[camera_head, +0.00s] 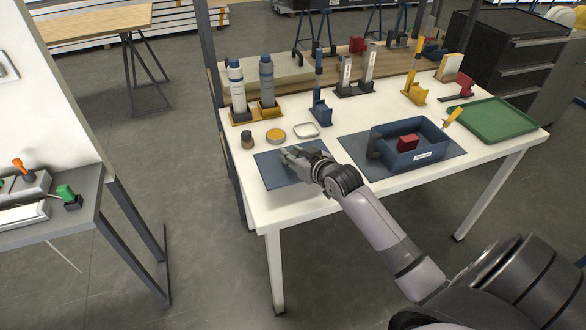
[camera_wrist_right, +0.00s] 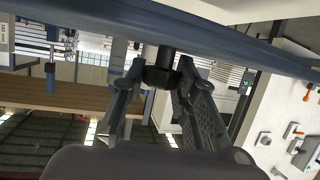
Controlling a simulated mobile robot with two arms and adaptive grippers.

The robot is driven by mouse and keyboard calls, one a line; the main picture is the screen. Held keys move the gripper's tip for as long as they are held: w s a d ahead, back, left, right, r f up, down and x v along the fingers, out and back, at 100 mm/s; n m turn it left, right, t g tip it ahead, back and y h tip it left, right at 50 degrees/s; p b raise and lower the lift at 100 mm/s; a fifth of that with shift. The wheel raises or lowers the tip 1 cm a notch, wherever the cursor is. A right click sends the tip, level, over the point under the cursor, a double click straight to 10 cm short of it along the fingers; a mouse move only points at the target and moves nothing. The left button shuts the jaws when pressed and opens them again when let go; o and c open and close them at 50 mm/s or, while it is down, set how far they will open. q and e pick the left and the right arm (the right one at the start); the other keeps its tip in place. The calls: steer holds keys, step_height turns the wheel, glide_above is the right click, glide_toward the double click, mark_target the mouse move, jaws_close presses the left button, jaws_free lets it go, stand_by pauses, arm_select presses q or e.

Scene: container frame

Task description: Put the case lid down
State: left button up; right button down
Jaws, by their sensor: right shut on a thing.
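The case lid (camera_head: 272,176) is a flat blue-grey panel at the front left of the white table. My right gripper (camera_head: 293,156) reaches over it from the right. In the right wrist view the lid (camera_wrist_right: 215,36) spans the top of the picture as a blue-grey slab. There my right gripper (camera_wrist_right: 160,82) is shut on the lid's black knob (camera_wrist_right: 159,72). The lid looks about level and close to the tabletop; I cannot tell whether it touches it. My left gripper is not in view.
A blue case (camera_head: 425,157) holding a red block (camera_head: 407,143) stands on a dark mat (camera_head: 363,168) to the right. A yellow-topped tin (camera_head: 275,135), a small jar (camera_head: 246,140) and a white dish (camera_head: 306,130) are behind the lid. A green tray (camera_head: 497,121) lies far right.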

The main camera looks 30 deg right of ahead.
steer(key=shift+f, duration=2.75)
steer(key=shift+f, duration=0.1)
steer(key=c, duration=1.3)
jaws_free()
steer(key=v, duration=1.2)
